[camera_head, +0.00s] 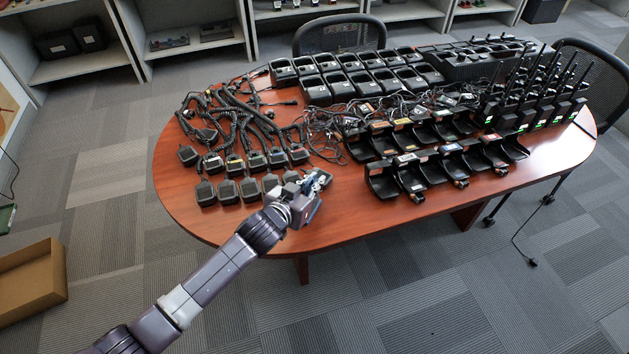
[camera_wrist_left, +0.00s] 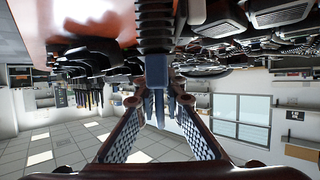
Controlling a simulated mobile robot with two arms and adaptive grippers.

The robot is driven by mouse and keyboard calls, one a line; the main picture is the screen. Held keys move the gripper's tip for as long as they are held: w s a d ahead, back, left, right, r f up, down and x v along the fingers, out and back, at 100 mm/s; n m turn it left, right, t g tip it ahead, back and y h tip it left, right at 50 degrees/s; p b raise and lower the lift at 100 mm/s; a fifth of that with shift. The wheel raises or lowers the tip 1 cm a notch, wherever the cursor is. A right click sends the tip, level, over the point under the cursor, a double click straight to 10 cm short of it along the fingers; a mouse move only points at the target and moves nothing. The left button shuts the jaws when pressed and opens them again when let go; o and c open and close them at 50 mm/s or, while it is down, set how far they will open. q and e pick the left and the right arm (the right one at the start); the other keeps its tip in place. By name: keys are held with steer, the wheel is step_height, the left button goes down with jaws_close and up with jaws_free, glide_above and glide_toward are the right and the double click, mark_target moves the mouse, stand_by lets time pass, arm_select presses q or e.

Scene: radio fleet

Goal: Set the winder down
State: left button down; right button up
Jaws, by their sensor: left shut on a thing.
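My left gripper (camera_head: 318,183) reaches over the near left edge of the oval wooden table (camera_head: 345,222), beside the rows of speaker microphones (camera_head: 255,160). In the head view, its own body hides most of what it holds. In the left wrist view, a dark ribbed piece with a blue-grey block and prongs (camera_wrist_left: 156,70) sits between the two mesh-sided fingers. I take this to be the winder, and the gripper is shut on it. I cannot tell whether the winder touches the table. My right gripper is out of view.
Coiled cords (camera_head: 235,115) lie at the left of the table. Charger cups (camera_head: 385,180) stand right of the gripper, with radios (camera_head: 530,115) at the far right. Bare wood shows along the front edge. A chair (camera_head: 340,35) stands behind the table and a cardboard box (camera_head: 32,280) at left.

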arm_select(q)
steer(key=c, duration=2)
jaws_free()
steer(key=shift+f, duration=0.1)
steer(key=v, duration=1.2)
steer(key=shift+a, duration=0.1)
